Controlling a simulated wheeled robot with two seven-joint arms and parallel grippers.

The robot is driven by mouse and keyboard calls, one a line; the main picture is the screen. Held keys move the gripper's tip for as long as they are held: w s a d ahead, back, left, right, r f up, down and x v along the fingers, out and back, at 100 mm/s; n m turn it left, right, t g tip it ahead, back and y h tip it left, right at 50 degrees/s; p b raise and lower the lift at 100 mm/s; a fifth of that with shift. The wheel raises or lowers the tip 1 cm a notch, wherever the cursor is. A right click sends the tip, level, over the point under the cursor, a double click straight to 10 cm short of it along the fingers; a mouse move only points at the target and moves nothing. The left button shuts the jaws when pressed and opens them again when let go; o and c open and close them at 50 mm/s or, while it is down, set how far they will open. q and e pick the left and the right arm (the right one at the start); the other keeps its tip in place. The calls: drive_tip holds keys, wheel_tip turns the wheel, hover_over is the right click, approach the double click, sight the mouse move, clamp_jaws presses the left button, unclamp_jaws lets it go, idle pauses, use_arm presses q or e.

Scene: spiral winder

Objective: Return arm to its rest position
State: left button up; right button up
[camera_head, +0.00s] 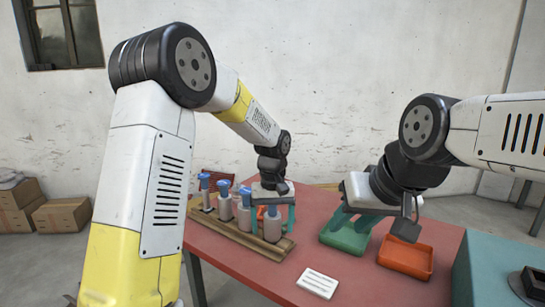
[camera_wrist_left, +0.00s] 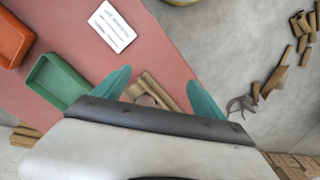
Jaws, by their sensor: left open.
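My left gripper (camera_head: 273,217) is open above the right end of a wooden rack (camera_head: 215,224), with its teal fingers spread. In the left wrist view, the left gripper (camera_wrist_left: 159,92) shows a gap between its fingers, with part of the wooden rack (camera_wrist_left: 150,83) below. Several bottles with blue pump tops (camera_head: 224,202) stand in the rack. The rightmost bottle (camera_head: 272,226) is between or just behind the left fingers; I cannot tell if they touch it. My right gripper (camera_head: 353,219) hangs over a green tray (camera_head: 345,241), its fingers apart and nothing visible between them.
An orange tray (camera_head: 406,258) lies right of the green one on the red table (camera_head: 262,272). A white card (camera_head: 318,283) lies near the front. A teal box (camera_head: 490,270) stands at the right. Cardboard boxes (camera_head: 62,215) sit on the floor at left.

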use_arm(q)
drive_tip(key=s+a+r+t+h, duration=0.1)
drive_tip(key=s+a+r, duration=0.3)
drive_tip(key=s+r, duration=0.15)
drive_tip(key=s+a+r+t+h, duration=0.1)
drive_tip(key=s+a+r+t, duration=0.1)
drive_tip(key=s+a+r, duration=0.4)
drive_tip(key=s+a+r+m+t, duration=0.1)
drive_tip(key=s+a+r+t, duration=0.2)
drive_tip(key=s, duration=0.7)
drive_tip(key=shift+s+a+r, duration=0.35)
drive_tip(key=shift+a+r, duration=0.25)
drive_tip(key=shift+r, duration=0.25)
